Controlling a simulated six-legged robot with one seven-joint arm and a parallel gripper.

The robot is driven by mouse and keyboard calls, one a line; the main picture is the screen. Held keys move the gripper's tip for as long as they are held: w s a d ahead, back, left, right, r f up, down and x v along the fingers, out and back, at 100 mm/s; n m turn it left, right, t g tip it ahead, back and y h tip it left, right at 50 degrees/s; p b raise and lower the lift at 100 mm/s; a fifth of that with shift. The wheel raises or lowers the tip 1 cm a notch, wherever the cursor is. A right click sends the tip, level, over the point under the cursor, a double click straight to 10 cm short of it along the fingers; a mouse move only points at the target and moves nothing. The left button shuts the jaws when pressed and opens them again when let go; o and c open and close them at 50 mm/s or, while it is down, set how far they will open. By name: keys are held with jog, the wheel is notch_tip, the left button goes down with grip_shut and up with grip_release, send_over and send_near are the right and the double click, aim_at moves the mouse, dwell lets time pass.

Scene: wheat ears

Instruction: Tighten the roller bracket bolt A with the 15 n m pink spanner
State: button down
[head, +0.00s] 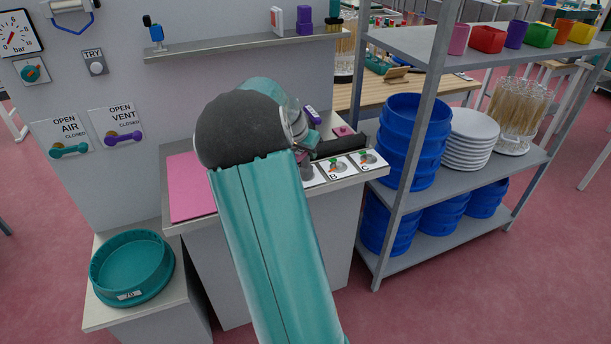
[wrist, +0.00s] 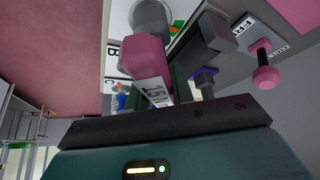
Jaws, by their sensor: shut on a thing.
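The pink spanner (wrist: 146,58) shows large in the wrist view, with a white label reading "15 N" along its side. My gripper (wrist: 172,78) is shut on it. A grey round part (wrist: 150,16) is at the spanner's far end; I cannot tell whether it belongs to the spanner or the bolt, or whether they touch. In the head view my arm hides the gripper and most of the spanner. Cards B (head: 335,170) and C (head: 367,160) show on the bench (head: 345,180) right of my arm. Bolt A is not clearly visible; my arm covers that side.
A pink mat (head: 190,188) lies on the bench left of my arm. A dark roller-like bar (head: 336,147) lies behind the cards. A purple tool (head: 312,115) and a pink piece (head: 343,131) are at the back. A shelf rack with blue tubs (head: 412,140) stands close on the right.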

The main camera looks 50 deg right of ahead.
jog(key=shift+r, duration=1.8)
jog(key=shift+r, duration=2)
